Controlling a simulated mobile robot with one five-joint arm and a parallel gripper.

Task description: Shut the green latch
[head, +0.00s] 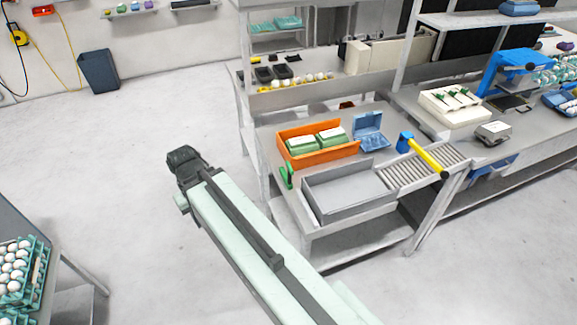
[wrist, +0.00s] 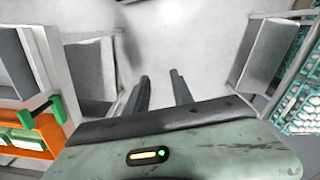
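A small green latch (head: 286,176) stands at the left edge of the workbench, beside the front left corner of the orange crate (head: 338,153). In the wrist view, a green piece with a dark bar, apparently the latch (wrist: 45,108), shows at the left by the orange crate (wrist: 52,130). How far the latch is turned is too small to tell. My gripper (head: 183,160) is left of the bench and apart from the latch. In the wrist view my gripper (wrist: 160,76) has its two fingers apart, with only pale floor between them.
A grey open tray (head: 345,210) sits right of the latch, with a roller conveyor (head: 415,170) and a yellow-and-blue tool (head: 425,152) beyond. A blue box (head: 370,143) stands behind. Egg trays (head: 38,265) are at lower left. The floor (head: 130,160) left of the bench is clear.

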